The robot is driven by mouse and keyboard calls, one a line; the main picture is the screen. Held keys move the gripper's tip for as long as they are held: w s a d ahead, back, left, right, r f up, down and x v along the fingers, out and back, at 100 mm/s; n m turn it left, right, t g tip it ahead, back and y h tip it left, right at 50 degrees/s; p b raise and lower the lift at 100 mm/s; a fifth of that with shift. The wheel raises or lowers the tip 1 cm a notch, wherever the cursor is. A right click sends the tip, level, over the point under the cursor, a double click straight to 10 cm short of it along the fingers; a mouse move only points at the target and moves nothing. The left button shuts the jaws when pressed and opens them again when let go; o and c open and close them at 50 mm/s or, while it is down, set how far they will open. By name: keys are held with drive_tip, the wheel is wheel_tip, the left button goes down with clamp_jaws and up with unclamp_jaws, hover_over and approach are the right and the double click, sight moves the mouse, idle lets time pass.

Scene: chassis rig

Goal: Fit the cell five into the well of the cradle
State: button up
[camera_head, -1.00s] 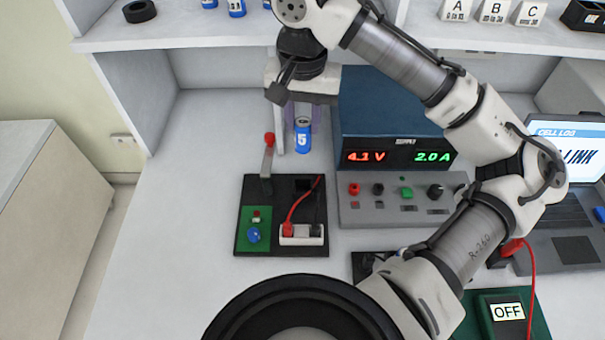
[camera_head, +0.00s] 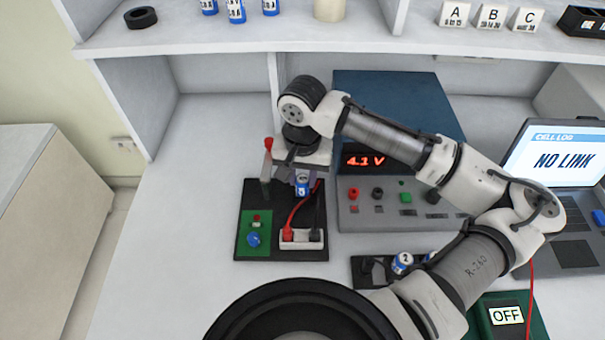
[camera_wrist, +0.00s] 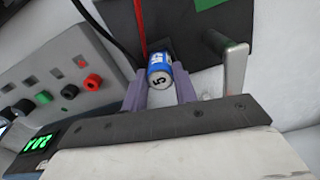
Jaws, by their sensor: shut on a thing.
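Cell five (camera_head: 302,185) is a small blue cylinder with a white band and a "5". My gripper (camera_head: 302,177) is shut on it, pointing down over the back right part of the black cradle (camera_head: 270,247). In the wrist view, cell five (camera_wrist: 160,67) sits between the two purple fingers (camera_wrist: 160,88), its "5" end facing the camera. The cradle (camera_wrist: 208,22) lies beyond it. The well is hidden behind the cell and gripper, so I cannot tell whether the cell's lower end is inside it.
A red-tipped lever (camera_head: 267,162) stands on the cradle just left of my gripper. Red and black leads run to a white block (camera_head: 301,237) in front. The power supply (camera_head: 400,120) stands close on the right. The bench left of the cradle is clear.

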sight(303, 180)
drive_tip(key=shift+f, duration=0.2)
drive_tip(key=o, duration=1)
drive_tip(key=shift+o, duration=0.2)
drive_tip(key=shift+r, duration=0.2)
wheel_tip(303, 180, up, 12)
drive_tip(key=shift+b, duration=0.4)
drive_tip(key=shift+s, duration=0.1)
